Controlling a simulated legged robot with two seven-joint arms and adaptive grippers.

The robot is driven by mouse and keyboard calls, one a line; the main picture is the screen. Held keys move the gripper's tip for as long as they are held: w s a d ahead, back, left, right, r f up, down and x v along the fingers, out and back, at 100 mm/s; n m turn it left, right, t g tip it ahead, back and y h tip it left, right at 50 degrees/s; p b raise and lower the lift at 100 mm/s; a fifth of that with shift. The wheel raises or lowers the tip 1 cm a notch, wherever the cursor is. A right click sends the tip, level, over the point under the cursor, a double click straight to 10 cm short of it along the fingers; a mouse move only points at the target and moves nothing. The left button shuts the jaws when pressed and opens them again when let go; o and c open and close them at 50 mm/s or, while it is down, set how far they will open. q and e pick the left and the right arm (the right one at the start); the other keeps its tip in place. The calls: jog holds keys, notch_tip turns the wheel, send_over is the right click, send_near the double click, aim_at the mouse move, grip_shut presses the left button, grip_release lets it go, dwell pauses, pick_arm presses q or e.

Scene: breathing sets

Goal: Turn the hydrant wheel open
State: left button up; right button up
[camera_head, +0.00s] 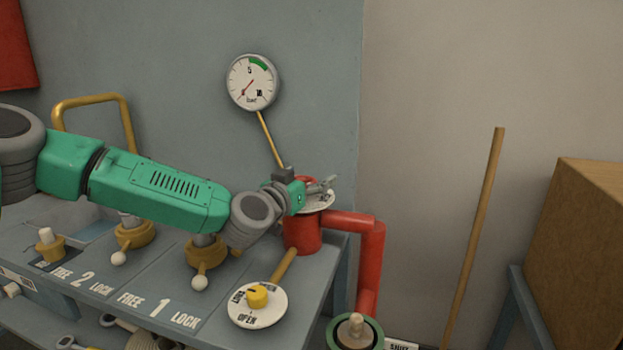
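The red hydrant (301,238) stands at the right end of the grey bench, with a red pipe leading off to the right and down. A white marked disc (318,204) sits on its top. A bit of red (306,181) shows just behind my gripper and may be part of the wheel; most of the wheel is hidden. My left gripper (326,186) is over the hydrant top, its fingers at or just above the disc. I cannot tell whether it touches or grips the wheel. My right gripper is not in view.
A pressure gauge (251,82) is on the wall above. A white OPEN dial with a yellow knob (257,296) stands in front of the hydrant. Levers marked 1 (205,255) and 2 (134,235) are on the bench. A wooden pole (474,235) and a cardboard box (585,240) are right.

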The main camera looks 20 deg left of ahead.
pick_arm(q)
jog(key=shift+w+a+f, duration=0.15)
jog(key=shift+w+a, duration=0.2)
jog(key=shift+w, duration=0.1)
jog(key=shift+a, duration=0.3)
jog(key=shift+d, duration=0.3)
jog(key=c, duration=0.9)
jog(key=shift+d, duration=0.2)
jog(key=shift+c, duration=0.9)
